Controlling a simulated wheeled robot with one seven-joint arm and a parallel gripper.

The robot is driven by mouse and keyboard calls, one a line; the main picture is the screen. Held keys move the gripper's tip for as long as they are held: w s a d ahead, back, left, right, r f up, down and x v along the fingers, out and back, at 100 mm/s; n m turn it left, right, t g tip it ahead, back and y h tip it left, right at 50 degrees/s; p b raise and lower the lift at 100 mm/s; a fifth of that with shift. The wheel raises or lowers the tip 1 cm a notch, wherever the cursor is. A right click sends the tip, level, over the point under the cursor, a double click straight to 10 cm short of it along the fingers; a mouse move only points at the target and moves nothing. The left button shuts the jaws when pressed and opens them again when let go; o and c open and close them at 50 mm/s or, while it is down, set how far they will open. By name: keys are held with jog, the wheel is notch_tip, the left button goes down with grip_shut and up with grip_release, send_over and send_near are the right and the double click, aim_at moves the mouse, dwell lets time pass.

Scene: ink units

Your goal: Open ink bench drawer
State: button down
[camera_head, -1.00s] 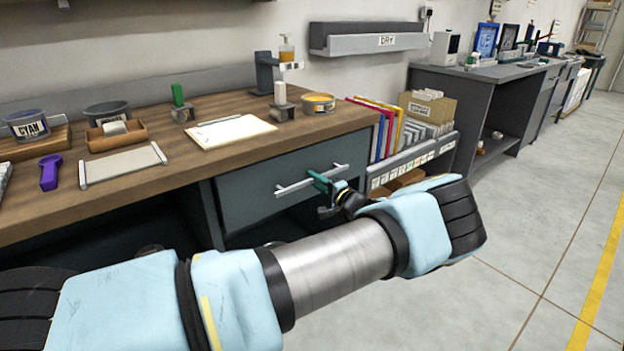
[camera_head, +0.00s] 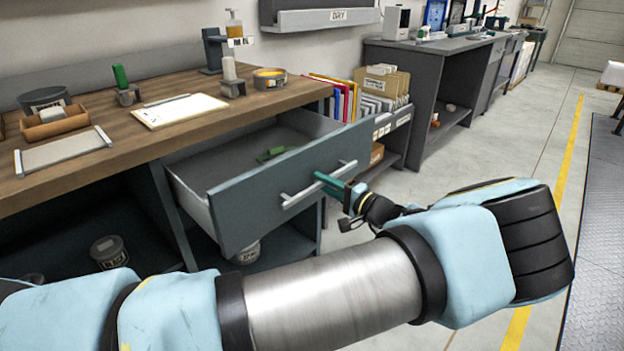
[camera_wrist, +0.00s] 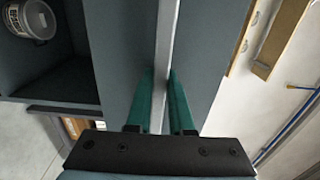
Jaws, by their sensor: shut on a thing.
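The ink bench drawer (camera_head: 285,185) has a dark grey-green front and is pulled well out from under the wooden bench top (camera_head: 120,125). A green object (camera_head: 272,154) lies inside it. A light bar handle (camera_head: 318,184) runs across the drawer front. My gripper (camera_head: 328,181) has its green fingers shut on this handle toward its right end. In the wrist view the two green fingers (camera_wrist: 161,98) lie on either side of the handle bar (camera_wrist: 166,40). My arm crosses the foreground and hides part of the floor and the space below the bench.
On the bench are a clipboard (camera_head: 180,110), a tape roll (camera_head: 270,78), a pump bottle (camera_head: 234,27) and a brown tray (camera_head: 56,121). A file rack (camera_head: 388,120) stands right of the drawer. Tubs (camera_head: 108,252) sit under the bench.

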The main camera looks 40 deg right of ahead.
jog(key=shift+s+d, duration=0.15)
jog(key=shift+s, duration=0.6)
jog(key=c, duration=0.8)
grip_release()
jog(key=s+d+b, duration=0.2)
jog(key=s, duration=0.8)
jog(key=shift+s, duration=0.3)
jog(key=shift+d, duration=0.1)
